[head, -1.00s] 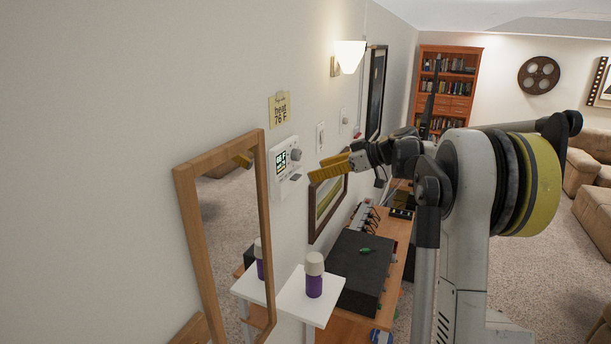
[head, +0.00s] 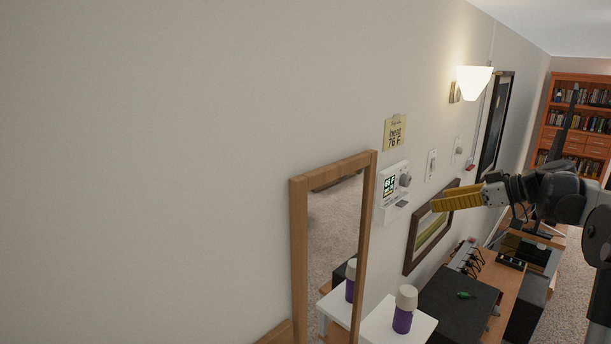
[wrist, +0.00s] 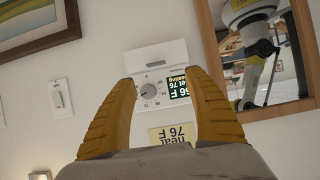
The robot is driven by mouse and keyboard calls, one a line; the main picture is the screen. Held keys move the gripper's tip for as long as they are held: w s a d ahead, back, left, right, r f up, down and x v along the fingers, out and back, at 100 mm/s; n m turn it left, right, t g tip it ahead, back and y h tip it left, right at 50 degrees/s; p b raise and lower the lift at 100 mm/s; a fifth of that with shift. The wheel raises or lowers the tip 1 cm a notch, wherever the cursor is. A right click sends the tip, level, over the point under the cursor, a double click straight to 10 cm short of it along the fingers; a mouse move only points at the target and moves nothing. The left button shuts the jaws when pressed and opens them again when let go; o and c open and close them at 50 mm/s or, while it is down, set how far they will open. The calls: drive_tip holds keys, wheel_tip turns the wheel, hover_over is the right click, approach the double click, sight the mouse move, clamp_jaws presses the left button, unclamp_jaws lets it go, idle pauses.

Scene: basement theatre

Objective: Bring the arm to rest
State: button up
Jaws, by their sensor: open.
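My gripper (head: 457,199) is at the right of the head view, with its yellow fingers pointing left toward the wall. In the wrist view my gripper (wrist: 165,100) shows two yellow fingers spread apart with nothing between them. The white thermostat (head: 391,190) is on the wall, left of the fingers and apart from them. It also shows in the wrist view (wrist: 158,72), upside down beyond the fingertips, with a round dial and a lit display. A yellow note (head: 395,132) reading "heat 76 F" is on the wall above the thermostat.
A wood-framed mirror (head: 299,235) leans left of the thermostat. A purple bottle (head: 403,318) with a pale cap stands on a white stand (head: 376,329). A black box (head: 450,303) sits on a wooden desk. A framed picture (head: 410,250) and a lit lamp (head: 473,82) are on the wall.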

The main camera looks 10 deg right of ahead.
drive_tip(key=s+a+f+m+g+h+b, duration=0.2)
drive_tip(key=s+a+f+b, duration=0.5)
drive_tip(key=a+f, duration=0.25)
drive_tip(key=s+a+f+m+g+h+b, duration=0.1)
drive_tip(key=s+a+f+m+h+b, duration=0.1)
drive_tip(key=s+a+f+b, duration=0.7)
drive_tip(key=s+a+f+m+h+b, duration=0.1)
drive_tip(key=s+a+f+h+b, duration=0.1)
drive_tip(key=s+a+f+b, duration=0.2)
drive_tip(key=s+a+f+m+h+b, duration=0.1)
drive_tip(key=s+f+b, duration=0.4)
drive_tip(key=s+f, duration=0.6)
wheel_tip(320, 180, down, 6)
drive_tip(key=a+m, duration=0.1)
drive_tip(key=a, duration=0.1)
drive_tip(key=shift+s+a+h, duration=0.15)
drive_tip(key=shift+a+h, duration=0.25)
drive_tip(key=shift+f, duration=0.1)
